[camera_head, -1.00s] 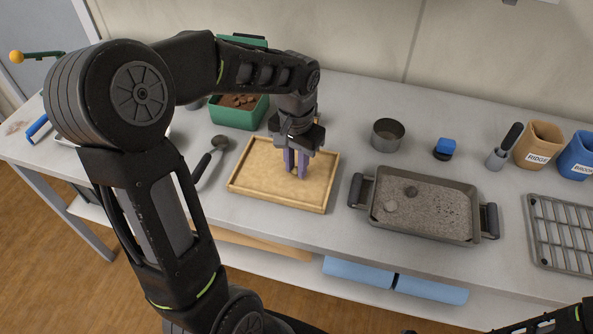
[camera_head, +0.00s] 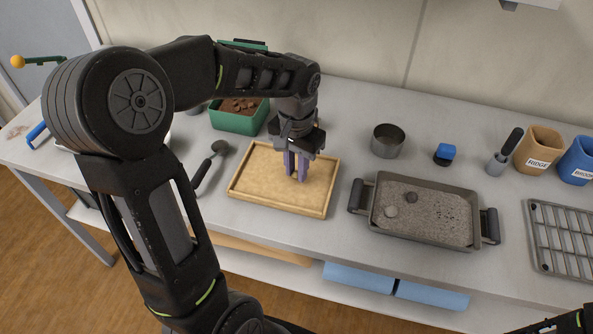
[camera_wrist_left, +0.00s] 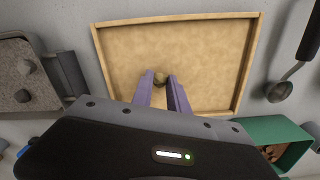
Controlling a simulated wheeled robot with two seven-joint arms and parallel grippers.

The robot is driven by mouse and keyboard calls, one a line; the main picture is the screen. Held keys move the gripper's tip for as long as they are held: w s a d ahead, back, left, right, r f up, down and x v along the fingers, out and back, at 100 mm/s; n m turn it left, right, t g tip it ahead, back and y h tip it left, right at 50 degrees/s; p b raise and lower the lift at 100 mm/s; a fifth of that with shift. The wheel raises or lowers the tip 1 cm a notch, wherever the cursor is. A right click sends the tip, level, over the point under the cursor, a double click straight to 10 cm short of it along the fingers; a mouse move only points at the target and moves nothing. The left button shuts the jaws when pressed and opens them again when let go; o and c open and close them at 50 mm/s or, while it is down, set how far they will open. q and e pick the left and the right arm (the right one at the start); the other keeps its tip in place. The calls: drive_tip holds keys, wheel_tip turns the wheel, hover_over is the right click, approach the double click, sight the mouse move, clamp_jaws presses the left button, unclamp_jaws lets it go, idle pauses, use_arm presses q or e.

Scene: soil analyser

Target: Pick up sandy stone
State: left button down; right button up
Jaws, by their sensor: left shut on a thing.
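My left gripper (camera_head: 297,172) points down over the wooden tray of sand (camera_head: 325,200). Its purple fingers are shut on a small brown sandy stone (camera_wrist_left: 160,79), which shows between the fingertips (camera_wrist_left: 161,80) in the left wrist view. In the head view the fingers hide the stone. I cannot tell whether the stone touches the sand below it. The tray also shows in the left wrist view (camera_wrist_left: 175,18). My right gripper is not in view; only a bit of that arm shows at the lower right corner.
Right of the wooden tray stands a grey metal pan (camera_head: 440,215) of grey grit with two stones. A round tin (camera_head: 387,141), a blue-topped item (camera_head: 444,154) and a trowel (camera_head: 505,153) stand behind. A green box (camera_head: 236,121) and a scoop (camera_head: 209,165) are left. A wire rack (camera_head: 565,240) lies right.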

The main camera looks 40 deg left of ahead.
use_arm(q)
wheel_tip(320, 180, up, 9)
drive_tip(key=shift+r, duration=0.2)
